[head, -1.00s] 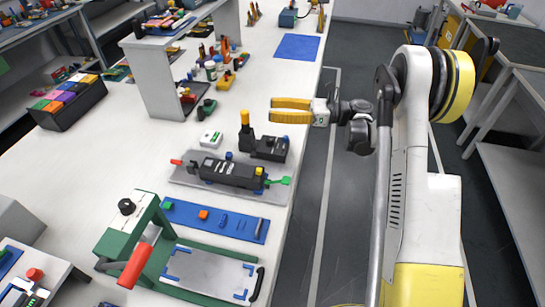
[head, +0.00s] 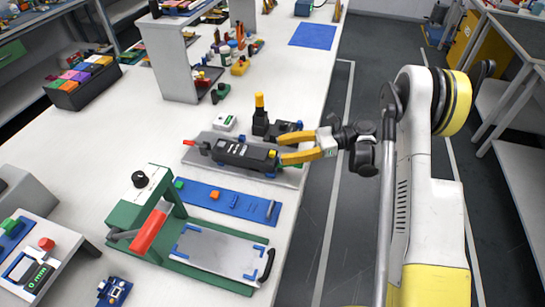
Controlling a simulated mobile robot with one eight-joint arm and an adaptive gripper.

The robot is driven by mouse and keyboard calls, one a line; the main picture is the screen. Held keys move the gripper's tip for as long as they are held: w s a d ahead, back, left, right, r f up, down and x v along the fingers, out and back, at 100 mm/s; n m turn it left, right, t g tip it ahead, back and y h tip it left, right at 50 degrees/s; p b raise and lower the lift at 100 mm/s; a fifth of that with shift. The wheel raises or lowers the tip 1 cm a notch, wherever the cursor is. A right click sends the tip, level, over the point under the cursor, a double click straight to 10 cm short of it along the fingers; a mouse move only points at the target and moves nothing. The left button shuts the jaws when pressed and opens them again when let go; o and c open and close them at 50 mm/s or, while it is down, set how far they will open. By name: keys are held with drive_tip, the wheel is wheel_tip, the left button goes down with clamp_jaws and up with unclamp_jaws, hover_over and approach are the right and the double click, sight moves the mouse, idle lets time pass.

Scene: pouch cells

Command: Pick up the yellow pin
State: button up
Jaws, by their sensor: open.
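A small yellow pin (head: 271,154) sits at the right end of a long black fixture (head: 240,153) on a grey plate (head: 202,159). My gripper (head: 281,150) has yellow fingers pointing left. The fingers are spread, with the pin in front of their tips and nothing seen between them. I cannot tell whether a fingertip touches the pin or the fixture.
A black device with an upright yellow-topped post (head: 259,102) stands just behind the fixture. In front lie a blue strip (head: 228,200) with small parts and a green press (head: 150,205) with a red handle. The table's right edge is below my arm.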

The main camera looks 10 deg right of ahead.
sight(272, 156)
drive_tip(key=a, duration=0.2)
drive_tip(key=shift+s+a+f, duration=0.1)
drive_tip(key=shift+a+f, duration=0.2)
drive_tip(key=shift+a, duration=0.05)
drive_tip(key=c, duration=0.9)
drive_tip(key=shift+o, duration=0.2)
